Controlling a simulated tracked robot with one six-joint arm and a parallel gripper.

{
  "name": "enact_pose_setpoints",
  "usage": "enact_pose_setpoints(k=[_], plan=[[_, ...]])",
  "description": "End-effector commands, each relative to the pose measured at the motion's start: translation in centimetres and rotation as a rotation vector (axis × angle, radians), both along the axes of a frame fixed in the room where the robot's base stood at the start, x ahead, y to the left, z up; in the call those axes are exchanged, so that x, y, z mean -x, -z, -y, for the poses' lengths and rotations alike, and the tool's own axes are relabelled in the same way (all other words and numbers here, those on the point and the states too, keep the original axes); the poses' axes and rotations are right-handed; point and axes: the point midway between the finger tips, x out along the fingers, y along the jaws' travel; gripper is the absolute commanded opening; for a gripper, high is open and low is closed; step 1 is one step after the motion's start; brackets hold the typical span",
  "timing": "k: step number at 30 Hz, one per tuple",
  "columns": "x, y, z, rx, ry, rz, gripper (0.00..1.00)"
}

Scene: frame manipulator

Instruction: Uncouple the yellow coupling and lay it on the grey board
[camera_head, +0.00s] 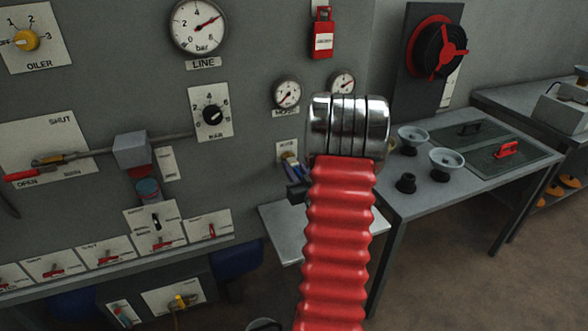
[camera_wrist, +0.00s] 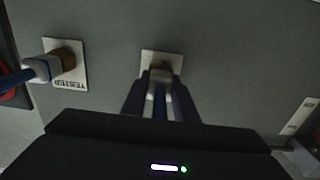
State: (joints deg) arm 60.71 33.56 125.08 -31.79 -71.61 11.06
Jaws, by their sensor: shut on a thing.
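In the wrist view my gripper (camera_wrist: 158,84) has its two dark fingers closed around a coupling (camera_wrist: 161,72) at a pale square plate on the grey wall. A blue hose runs from it between the fingers towards the camera. The coupling's colour is dull in this light; a brassy or yellow tint is only faint. It appears to be still against the plate. In the head view my red ribbed arm hides most of this spot; a bit of blue hose (camera_head: 290,166) shows beside it. A pale grey board (camera_head: 285,226) lies low behind my arm, partly hidden.
In the wrist view a second coupling (camera_wrist: 68,59) with a blue hose sits on a plate marked TESTED, to the left. In the head view a bench (camera_head: 410,205) at right carries bowls and a red-handled item. The panel at left holds gauges and levers, including a protruding long lever (camera_head: 75,160).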

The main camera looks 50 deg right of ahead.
Motion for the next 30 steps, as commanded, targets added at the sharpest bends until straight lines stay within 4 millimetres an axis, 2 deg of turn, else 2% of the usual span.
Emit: enact_pose_setpoints(k=[6, 30], plan=[[0.0, 0.0, 0.0, 0.0, 0.0, 0.0, 0.0], [1.3, 0.0, -0.8, 0.0, 0.0, 0.0, 0.0]])
